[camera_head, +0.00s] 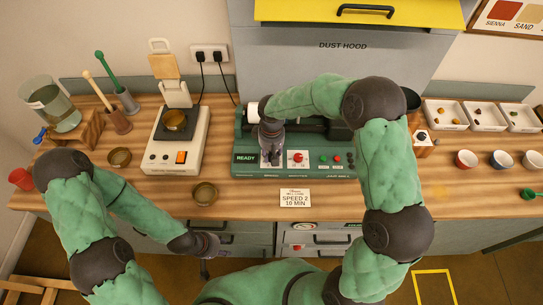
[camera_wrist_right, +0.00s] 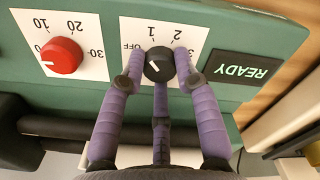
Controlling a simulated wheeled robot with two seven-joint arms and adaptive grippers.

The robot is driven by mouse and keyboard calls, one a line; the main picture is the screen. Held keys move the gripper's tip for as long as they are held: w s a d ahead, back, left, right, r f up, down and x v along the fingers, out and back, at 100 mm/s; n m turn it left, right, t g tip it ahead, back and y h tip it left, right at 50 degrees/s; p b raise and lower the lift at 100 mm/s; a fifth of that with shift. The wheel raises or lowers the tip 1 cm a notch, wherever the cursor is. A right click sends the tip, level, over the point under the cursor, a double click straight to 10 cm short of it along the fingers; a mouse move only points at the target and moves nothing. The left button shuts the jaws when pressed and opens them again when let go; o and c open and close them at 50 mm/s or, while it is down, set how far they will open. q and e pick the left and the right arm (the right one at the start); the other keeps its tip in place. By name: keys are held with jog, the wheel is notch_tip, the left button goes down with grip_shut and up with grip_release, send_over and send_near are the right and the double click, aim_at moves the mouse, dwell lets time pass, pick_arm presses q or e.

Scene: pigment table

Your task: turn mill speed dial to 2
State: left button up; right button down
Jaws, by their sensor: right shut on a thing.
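The mill (camera_head: 335,160) is a green machine with a lit READY panel, standing at the middle of the table. Its black speed dial (camera_wrist_right: 158,65) sits on a white plate marked OFF, 1 and 2 in the right wrist view. The dial's white mark slants to the upper left there, toward the OFF side. My right gripper (camera_wrist_right: 160,70) has its purple fingers shut around the dial. In the head view the right gripper (camera_head: 270,155) hides the dial. My left gripper (camera_head: 205,245) hangs low in front of the table, away from the mill; its fingers are unclear.
A red knob (camera_wrist_right: 62,55) with its own scale is beside the speed dial. A card (camera_head: 295,197) reading SPEED 2, 10 MIN lies before the mill. A scale (camera_head: 175,140) stands left, small cups (camera_head: 466,159) right. A small brass bowl (camera_head: 205,194) is near the front edge.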

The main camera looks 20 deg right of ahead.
jog(key=m+b, duration=0.3)
jog(key=m, duration=0.3)
jog(key=shift+m, duration=0.3)
jog(key=m+b, duration=0.1)
jog(key=m, duration=0.4)
jog(key=shift+m+b, duration=0.3)
jog(key=shift+b, duration=0.1)
jog(key=c, duration=0.9)
grip_release()
notch_tip(320, 180, up, 12)
jog(key=shift+r, duration=0.1)
